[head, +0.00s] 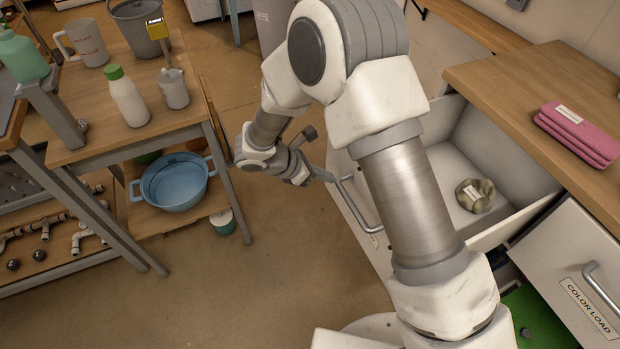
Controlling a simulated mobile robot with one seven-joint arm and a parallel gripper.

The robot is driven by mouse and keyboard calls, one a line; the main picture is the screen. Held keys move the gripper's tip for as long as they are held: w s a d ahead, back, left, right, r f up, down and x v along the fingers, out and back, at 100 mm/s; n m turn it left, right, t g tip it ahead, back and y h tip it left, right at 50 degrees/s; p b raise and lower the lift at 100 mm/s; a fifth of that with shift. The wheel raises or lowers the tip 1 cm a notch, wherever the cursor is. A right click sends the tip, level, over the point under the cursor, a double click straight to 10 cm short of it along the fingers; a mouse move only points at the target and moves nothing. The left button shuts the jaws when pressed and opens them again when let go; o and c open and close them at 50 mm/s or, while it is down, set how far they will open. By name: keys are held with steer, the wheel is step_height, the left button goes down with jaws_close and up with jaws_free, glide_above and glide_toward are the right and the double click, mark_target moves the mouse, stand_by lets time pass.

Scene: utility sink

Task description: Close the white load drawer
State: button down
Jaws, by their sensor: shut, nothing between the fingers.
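The open white drawer (510,222) is pulled out to the right of centre, with a small patterned item (475,196) lying inside. Its front panel faces left and carries a curved metal handle (357,203). The label below the handle is too small and partly covered to read. My gripper (323,175) is shut with nothing in it. Its tips are close to the upper end of the handle; I cannot tell whether they touch it. My arm hides part of the drawer's front and near side.
A drawer labelled COLOR LOAD (575,285) is at the lower right. Folded pink cloths (577,135) lie on the wooden counter (500,85). A wooden cart (85,150) with bottles, cups and a blue basin (174,186) stands left. The floor between is clear.

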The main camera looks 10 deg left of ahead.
steer(key=shift+w+d, duration=0.4)
steer(key=shift+d, duration=0.05)
steer(key=w+d, duration=1)
steer(key=d, duration=0.4)
steer(key=w+d+p, duration=0.1)
steer(key=w+d, duration=1)
steer(key=d, duration=0.3)
steer(key=shift+p, duration=0.3)
